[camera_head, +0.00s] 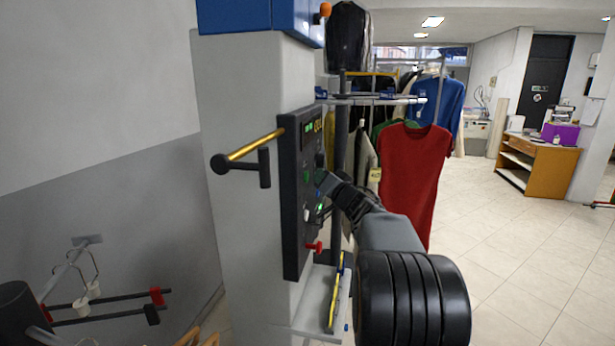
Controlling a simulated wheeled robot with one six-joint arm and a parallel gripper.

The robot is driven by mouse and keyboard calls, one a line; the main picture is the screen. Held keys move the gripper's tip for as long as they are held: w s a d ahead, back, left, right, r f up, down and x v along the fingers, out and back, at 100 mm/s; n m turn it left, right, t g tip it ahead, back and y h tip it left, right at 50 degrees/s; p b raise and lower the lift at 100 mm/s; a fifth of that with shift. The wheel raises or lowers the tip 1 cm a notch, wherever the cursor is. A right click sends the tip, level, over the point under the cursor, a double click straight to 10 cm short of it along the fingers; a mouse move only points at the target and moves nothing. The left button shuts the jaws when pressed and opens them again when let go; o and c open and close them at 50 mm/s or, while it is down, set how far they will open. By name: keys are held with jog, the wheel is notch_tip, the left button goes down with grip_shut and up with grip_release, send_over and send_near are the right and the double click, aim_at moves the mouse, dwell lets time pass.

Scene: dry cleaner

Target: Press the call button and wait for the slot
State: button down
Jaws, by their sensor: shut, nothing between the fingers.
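A dark control panel (293,202) is mounted on the side of a pale column. It carries a small lit display, a white button, a green-lit button and a red knob (314,247). My gripper (322,180) is shut and empty, with its tip at or very near the panel's face at mid height. I cannot tell whether it touches a button, because my gripper and arm hide part of the panel. Garments hang on a rail behind the panel, among them a red one (413,178) and a blue one (437,100).
A yellow bar with black ends (252,146) sticks out from the column (240,250). A small ledge (318,312) with a yellow strip lies below the panel. A wooden counter (538,166) with a purple box stands at the right. The tiled floor between is clear.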

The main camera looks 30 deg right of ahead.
jog(key=shift+s+d, duration=0.1)
jog(key=s+d+p, duration=0.2)
jog(key=s+d, duration=0.1)
jog(key=shift+s+d, duration=0.15)
jog(key=shift+d, duration=0.1)
dwell(0.4)
